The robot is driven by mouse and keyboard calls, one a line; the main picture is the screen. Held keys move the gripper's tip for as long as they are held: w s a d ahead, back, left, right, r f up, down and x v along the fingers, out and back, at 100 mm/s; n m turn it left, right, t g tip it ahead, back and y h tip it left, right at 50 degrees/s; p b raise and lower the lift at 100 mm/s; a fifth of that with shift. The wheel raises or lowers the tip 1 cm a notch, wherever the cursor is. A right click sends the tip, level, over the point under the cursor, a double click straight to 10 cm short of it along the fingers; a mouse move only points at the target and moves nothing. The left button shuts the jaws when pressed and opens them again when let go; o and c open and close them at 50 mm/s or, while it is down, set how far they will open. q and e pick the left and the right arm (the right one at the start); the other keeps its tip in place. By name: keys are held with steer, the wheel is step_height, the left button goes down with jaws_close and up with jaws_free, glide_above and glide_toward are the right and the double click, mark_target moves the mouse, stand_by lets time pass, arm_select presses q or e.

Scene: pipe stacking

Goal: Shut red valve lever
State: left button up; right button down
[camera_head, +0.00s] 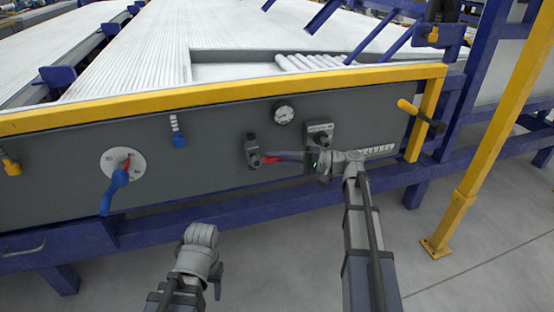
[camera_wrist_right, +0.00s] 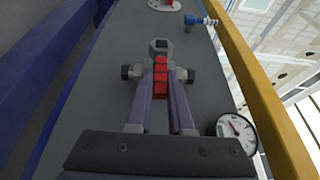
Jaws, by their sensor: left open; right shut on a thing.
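The red valve lever (camera_head: 270,160) sticks out to the right from a dark grey valve body (camera_head: 252,150) on the grey panel. In the right wrist view the red lever (camera_wrist_right: 161,75) lies lengthwise between the two fingers of my right gripper (camera_wrist_right: 161,84), below the valve's grey block (camera_wrist_right: 159,46). In the head view my right gripper (camera_head: 284,156) reaches in from the right and is shut on the lever; its fingers hide part of it. My left gripper (camera_head: 201,236) is open and low in front of the panel, apart from it; its fingers are hard to make out.
A blue lever (camera_head: 115,190) on a round plate is at left. A yellow rail (camera_head: 220,92) runs along the panel top. A yellow post (camera_head: 490,140) stands at right.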

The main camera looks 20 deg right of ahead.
steer(key=shift+s+a+f, duration=0.1)
steer(key=c, duration=0.8)
jaws_free()
steer(key=shift+v, duration=3.9)
